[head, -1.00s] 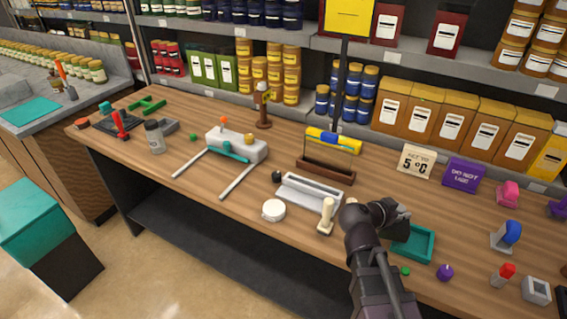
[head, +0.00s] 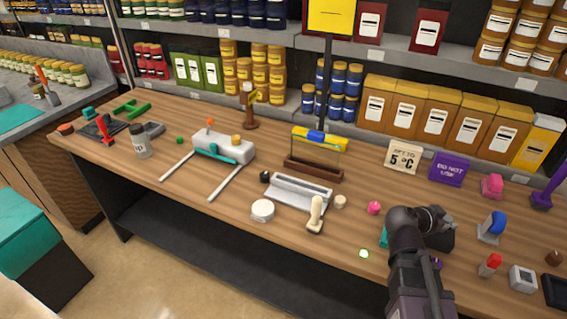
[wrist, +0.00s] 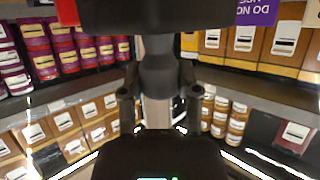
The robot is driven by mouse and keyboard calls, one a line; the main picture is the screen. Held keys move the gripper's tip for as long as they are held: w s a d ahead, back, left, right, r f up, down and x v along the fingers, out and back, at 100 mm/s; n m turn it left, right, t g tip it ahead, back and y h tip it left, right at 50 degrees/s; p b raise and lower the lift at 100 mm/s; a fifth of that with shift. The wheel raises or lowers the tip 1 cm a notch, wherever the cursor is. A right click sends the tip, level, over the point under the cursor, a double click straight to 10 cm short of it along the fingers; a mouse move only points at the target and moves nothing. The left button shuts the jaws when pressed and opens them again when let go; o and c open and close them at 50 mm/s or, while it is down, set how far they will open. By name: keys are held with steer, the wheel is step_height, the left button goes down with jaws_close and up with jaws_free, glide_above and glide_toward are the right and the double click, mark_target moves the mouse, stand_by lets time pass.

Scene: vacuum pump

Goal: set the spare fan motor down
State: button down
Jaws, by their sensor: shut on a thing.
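My gripper (wrist: 157,92) is shut on a dark grey and black thing (wrist: 157,72), taken to be the spare fan motor. In the wrist view its narrow grey neck sits between the two fingers, with a wide black part across the top. In the head view my dark wrist and gripper (head: 436,228) are over the right part of the wooden counter (head: 335,243). The motor cannot be told apart there from my gripper. Whether it touches the counter is hidden.
A teal tray (head: 384,237) is mostly hidden behind my arm. Near it are a pink knob (head: 374,208), a small pale-green glowing piece (head: 363,253), a blue-topped stamp (head: 491,227) and a red-topped one (head: 490,265). A cream-handled stamp (head: 315,215) stands left. Stocked shelves rise behind.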

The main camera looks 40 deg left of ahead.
steer(key=shift+w, duration=0.1)
stand_by(0.4)
steer(key=w+a+f+b, duration=0.1)
steer(key=w+a, duration=0.1)
steer(key=w, duration=1.2)
steer(key=shift+w+a+f, duration=0.15)
steer(key=shift+a, duration=0.2)
steer(key=shift+w, duration=0.1)
steer(key=shift+w+a+f+b, duration=0.1)
steer(key=shift+w+f+b, duration=0.2)
steer(key=shift+f+b, duration=0.7)
steer(key=shift+w+a+f+b, duration=0.1)
steer(key=shift+w+f+b, duration=0.15)
steer(key=shift+f+b, duration=0.7)
steer(key=shift+c, duration=1.6)
jaws_free()
steer(key=shift+r, duration=0.1)
